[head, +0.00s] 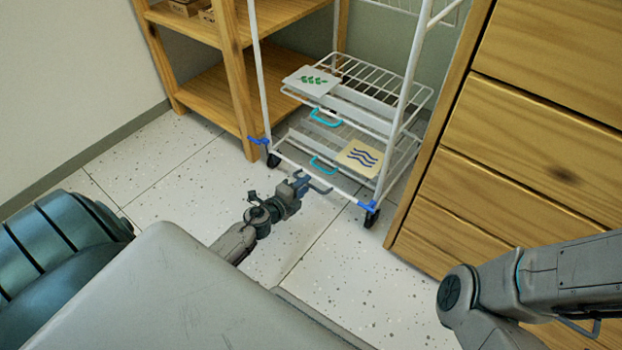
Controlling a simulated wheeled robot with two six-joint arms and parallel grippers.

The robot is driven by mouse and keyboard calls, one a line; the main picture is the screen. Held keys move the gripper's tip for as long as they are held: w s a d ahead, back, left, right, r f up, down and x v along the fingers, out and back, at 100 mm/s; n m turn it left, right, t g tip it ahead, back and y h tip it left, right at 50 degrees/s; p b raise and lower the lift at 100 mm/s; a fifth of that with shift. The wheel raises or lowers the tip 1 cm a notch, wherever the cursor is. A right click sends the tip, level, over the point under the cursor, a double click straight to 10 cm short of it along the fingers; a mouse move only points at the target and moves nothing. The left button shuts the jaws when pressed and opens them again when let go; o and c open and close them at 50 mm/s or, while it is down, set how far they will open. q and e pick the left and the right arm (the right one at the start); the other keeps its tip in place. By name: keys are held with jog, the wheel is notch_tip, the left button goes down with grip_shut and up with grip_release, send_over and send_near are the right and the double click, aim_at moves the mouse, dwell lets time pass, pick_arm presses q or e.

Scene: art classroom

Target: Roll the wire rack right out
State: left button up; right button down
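The white wire rack (263,85) stands upright on dark castors between a wooden shelf unit and a wooden drawer cabinet. It has blue brackets at its lower front corners and wire baskets with turquoise handles, the upper (325,118) and the lower (322,165). My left gripper (316,182) is low in front of the rack, close to its bottom front bar, with its fingers apart. I cannot tell whether it touches the bar. My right arm shows at the lower right; its gripper is out of view.
The wooden shelf unit (230,70) is close on the rack's left. The drawer cabinet (545,120) is close on its right. A green-leaf card (311,80) and a yellow wave card (359,157) are on the rack's baskets. Speckled floor (345,270) in front is clear.

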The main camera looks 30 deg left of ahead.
pick_arm(q)
jog(key=shift+x, duration=1.95)
grip_shut()
